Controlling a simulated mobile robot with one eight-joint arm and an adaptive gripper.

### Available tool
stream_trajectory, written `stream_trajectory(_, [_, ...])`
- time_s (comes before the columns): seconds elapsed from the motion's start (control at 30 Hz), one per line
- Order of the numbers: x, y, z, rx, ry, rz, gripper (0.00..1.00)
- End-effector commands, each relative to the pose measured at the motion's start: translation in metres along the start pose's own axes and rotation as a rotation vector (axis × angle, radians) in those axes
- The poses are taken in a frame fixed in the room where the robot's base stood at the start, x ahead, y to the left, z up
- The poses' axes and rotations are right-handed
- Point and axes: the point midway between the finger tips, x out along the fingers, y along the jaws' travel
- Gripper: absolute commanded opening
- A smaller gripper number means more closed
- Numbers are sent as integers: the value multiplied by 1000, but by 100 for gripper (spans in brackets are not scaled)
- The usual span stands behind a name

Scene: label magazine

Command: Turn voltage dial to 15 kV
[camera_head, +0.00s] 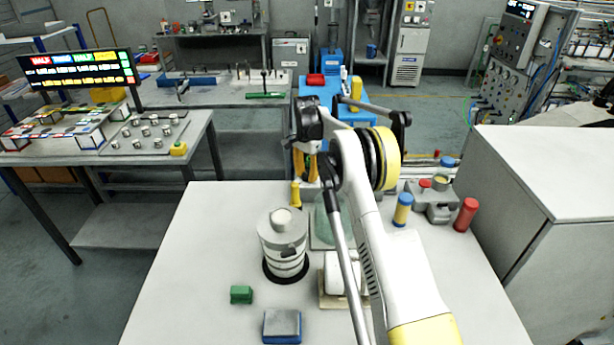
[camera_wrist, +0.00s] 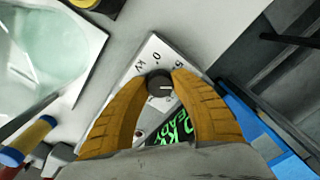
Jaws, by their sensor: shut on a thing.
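The voltage dial (camera_wrist: 159,84) is a small dark round knob on a white panel (camera_wrist: 151,51), seen in the wrist view. A light mark on its face points to the right in the picture. The printed marks "0", "5" and "kV" show above the knob; the rest of the scale is hidden. A green lit readout (camera_wrist: 172,131) below it is partly covered, with "kV" legible. My gripper (camera_wrist: 159,78) has its two orange fingers on either side of the dial, shut on it. In the head view my gripper (camera_head: 306,165) shows small, and the dial is hidden behind my arm.
A glass pane (camera_wrist: 45,50) and a blue-and-yellow cylinder (camera_wrist: 35,133) lie left of the panel in the wrist view. In the head view, a grey canister (camera_head: 283,240), a green block (camera_head: 241,294) and a red cylinder (camera_head: 466,214) stand on the white table (camera_head: 190,260).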

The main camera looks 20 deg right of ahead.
Motion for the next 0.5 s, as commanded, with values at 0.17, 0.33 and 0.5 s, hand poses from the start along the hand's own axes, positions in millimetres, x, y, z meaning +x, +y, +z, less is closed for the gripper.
stream_trajectory(0.17, [0,0,0,165,0,0,0])
stream_trajectory(0.33, [0,0,0,326,0,0,0])
stream_trajectory(0.5, [0,0,0,488,0,0,0])
